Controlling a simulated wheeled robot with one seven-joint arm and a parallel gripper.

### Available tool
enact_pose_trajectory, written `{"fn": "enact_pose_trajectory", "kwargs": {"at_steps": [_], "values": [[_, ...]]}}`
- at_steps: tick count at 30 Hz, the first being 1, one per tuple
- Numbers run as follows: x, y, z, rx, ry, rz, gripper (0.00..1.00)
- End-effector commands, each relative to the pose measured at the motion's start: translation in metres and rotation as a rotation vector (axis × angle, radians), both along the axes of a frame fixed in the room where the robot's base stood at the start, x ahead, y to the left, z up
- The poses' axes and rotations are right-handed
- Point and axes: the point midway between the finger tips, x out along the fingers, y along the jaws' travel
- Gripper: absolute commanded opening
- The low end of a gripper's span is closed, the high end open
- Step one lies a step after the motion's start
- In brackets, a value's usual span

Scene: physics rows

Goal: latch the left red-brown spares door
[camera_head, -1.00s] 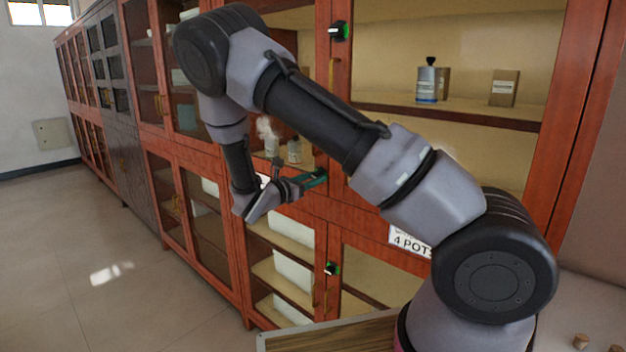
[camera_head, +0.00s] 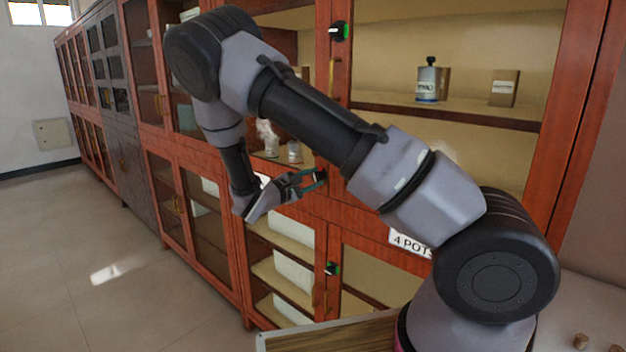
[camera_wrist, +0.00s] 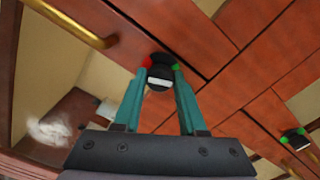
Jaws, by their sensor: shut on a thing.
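My gripper (camera_head: 313,180) is at a black turn knob (camera_wrist: 159,74) on the red-brown cabinet front. In the wrist view its two teal fingers (camera_wrist: 160,78) are closed on the knob, one on each side. The knob has a white stripe, which lies roughly across the wrist picture. A red mark (camera_wrist: 147,61) shows at its left and a green mark (camera_wrist: 175,67) at its right. In the head view this knob is mostly hidden by the fingers. The red-brown door frame (camera_head: 323,130) with a brass handle (camera_head: 332,78) stands above it and looks closed.
Another black knob with a green mark (camera_head: 339,31) is higher up, and one (camera_head: 331,268) is lower down. A brass handle (camera_wrist: 75,22) crosses the wrist view's upper left. Bottles and boxes stand behind the glass. Open floor (camera_head: 110,250) lies to the left.

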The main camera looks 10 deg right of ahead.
Motion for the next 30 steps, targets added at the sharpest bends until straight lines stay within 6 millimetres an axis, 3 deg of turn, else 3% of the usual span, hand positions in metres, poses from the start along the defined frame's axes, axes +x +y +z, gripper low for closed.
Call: {"fn": "enact_pose_trajectory", "kwargs": {"at_steps": [15,30], "values": [[-0.0002,0.0007,-0.001,0.206,-0.28,0.002,0.0],[-0.0002,0.0007,-0.001,0.249,-0.34,0.001,0.0]]}}
